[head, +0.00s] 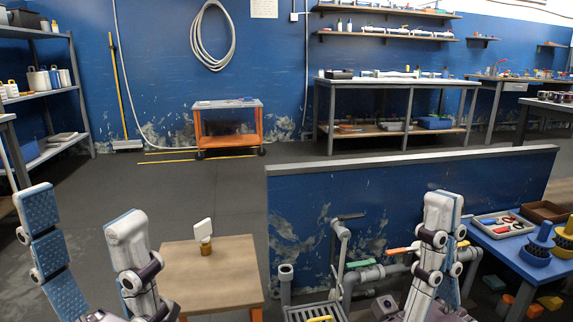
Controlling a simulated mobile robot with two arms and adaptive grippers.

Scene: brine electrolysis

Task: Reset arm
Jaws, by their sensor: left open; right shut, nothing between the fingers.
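My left gripper (82,206) is raised at the lower left with its two fingers wide apart. One finger shows its blue ribbed pads and the other its white outer side. Nothing is between them. My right gripper (447,205) is raised upright at the lower right, in front of the low blue wall. Its white finger and blue-padded finger are close together, and no object shows between them. The two grippers are well apart. Neither appears to hold anything, though part of the right one's inner side is hidden.
A small wooden table (212,276) stands between my grippers, bearing a white plate on a brass base (204,237). The low blue wall (300,215) with grey pipes (362,276) lies behind my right gripper. A blue table (497,249) with trays is at right. An orange cart (229,140) stands farther back.

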